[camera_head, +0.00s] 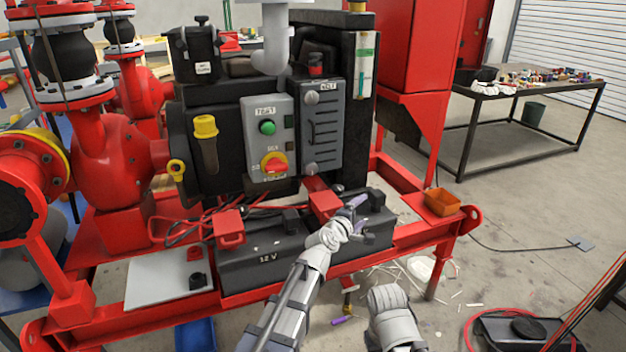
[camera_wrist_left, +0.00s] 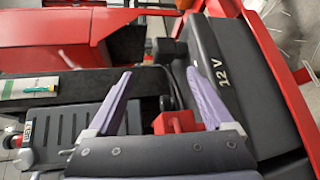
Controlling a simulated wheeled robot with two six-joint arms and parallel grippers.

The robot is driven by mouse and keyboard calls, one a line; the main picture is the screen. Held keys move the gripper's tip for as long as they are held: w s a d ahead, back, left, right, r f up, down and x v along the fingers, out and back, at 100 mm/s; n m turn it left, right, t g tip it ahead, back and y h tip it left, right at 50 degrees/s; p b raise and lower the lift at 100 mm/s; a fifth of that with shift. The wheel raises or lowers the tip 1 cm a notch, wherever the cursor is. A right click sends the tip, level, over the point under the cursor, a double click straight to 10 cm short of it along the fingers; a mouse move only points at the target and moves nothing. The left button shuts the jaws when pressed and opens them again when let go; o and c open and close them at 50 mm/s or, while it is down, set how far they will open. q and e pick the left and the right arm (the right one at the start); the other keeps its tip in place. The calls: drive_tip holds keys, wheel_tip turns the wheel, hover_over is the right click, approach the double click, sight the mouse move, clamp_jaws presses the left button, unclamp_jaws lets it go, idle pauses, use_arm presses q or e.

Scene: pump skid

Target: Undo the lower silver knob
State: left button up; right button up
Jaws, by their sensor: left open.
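The lower silver knob (camera_head: 311,168) sits near the bottom of a grey ribbed cover (camera_head: 323,130) on the black pump unit. A matching upper silver knob (camera_head: 311,97) is near the cover's top, by a label. In the left wrist view the cover (camera_wrist_left: 60,135) shows sideways at lower left; I cannot clearly tell the lower knob there. My left gripper (camera_head: 362,218) is open, below and right of the lower knob, over the black battery box. Its purple fingers also show apart in the left wrist view (camera_wrist_left: 160,75), with nothing between the tips.
The 12 V battery box (camera_head: 270,255) with red terminal covers (camera_head: 230,228) lies below the cover. A control box (camera_head: 269,140) with green button and red-yellow switch is left of it. An orange tray (camera_head: 441,202) sits on the red frame at right. Red pipework fills the left.

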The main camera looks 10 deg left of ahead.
use_arm(q)
drive_tip(key=w+a+r+n+t+y, duration=0.1)
drive_tip(key=w+r+n+t+y, duration=0.1)
drive_tip(key=w+r+n, duration=0.25)
drive_tip(key=n+g+y, duration=0.1)
drive_tip(key=n+y, duration=1.2)
drive_tip(key=n, duration=1)
approach(312, 170)
drive_tip(key=shift+w+d+r, duration=0.1)
drive_tip(key=shift+w+r, duration=0.1)
drive_tip(key=shift+w, duration=0.3)
drive_tip(key=shift+w+r, duration=0.2)
drive_tip(key=shift+w, duration=0.3)
drive_tip(key=shift+s+a+f+n+g, duration=0.2)
drive_tip(key=shift+a+f+n+g, duration=0.1)
drive_tip(key=shift+n, duration=0.55)
drive_tip(key=shift+x, duration=4)
drive_tip(key=shift+s+r, duration=0.1)
drive_tip(key=shift+c, duration=0.2)
clamp_jaws()
